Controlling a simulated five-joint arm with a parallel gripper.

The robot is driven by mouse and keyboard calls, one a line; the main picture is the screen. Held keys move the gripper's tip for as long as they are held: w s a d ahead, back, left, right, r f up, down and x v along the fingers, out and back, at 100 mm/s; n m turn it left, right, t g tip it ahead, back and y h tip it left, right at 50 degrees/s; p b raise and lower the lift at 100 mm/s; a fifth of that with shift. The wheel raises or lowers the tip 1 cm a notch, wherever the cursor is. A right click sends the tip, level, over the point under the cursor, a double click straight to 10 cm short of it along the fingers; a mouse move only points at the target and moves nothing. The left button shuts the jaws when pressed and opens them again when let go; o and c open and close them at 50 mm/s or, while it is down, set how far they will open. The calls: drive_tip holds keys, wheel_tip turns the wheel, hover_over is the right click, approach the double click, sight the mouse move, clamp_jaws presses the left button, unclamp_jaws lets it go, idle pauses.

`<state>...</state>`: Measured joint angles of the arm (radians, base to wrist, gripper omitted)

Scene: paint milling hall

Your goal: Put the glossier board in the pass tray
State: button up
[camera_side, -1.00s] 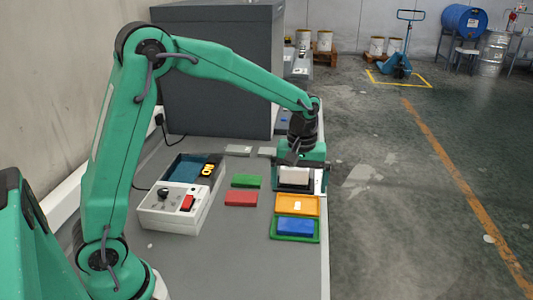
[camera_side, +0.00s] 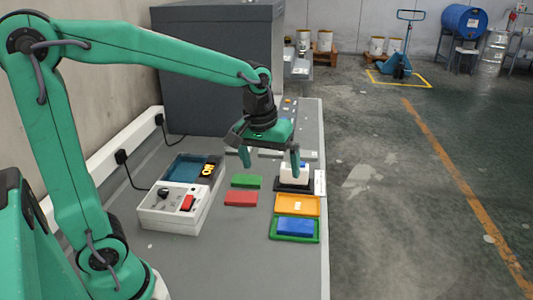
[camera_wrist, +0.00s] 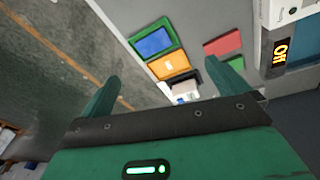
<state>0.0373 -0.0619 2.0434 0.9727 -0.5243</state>
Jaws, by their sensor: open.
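My gripper (camera_side: 270,165) is open and empty above the far part of the bench. It also shows open in the wrist view (camera_wrist: 163,78). A red board (camera_side: 241,199) and a green board (camera_side: 246,181) lie on the bench to the left. A blue board (camera_side: 296,226) lies in a green tray (camera_side: 274,236) at the near right. An orange tray (camera_side: 283,205) with a small white mark is just behind it. I cannot tell which tray is the pass tray. A white block (camera_side: 299,169) on a black base stands behind the orange tray, partly hidden by my right finger.
A white control box (camera_side: 168,220) with a black knob and red switch stands left of the boards. A blue-lined container (camera_side: 184,167) and an amber display (camera_side: 209,168) are behind it. A large grey cabinet (camera_side: 215,75) stands at the back. The bench's front middle is clear.

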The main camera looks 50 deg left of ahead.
drive_tip(key=s+r+m+t, duration=0.1)
drive_tip(key=s+m, duration=0.1)
drive_tip(key=s, duration=0.5)
drive_tip(key=s+a+r+m+t, duration=0.1)
drive_tip(key=s+m+t, duration=0.1)
drive_tip(key=s, duration=0.5)
drive_tip(key=shift+s+a+r+m, duration=0.2)
drive_tip(key=shift+s+m, duration=0.05)
drive_tip(key=shift+m, duration=0.55)
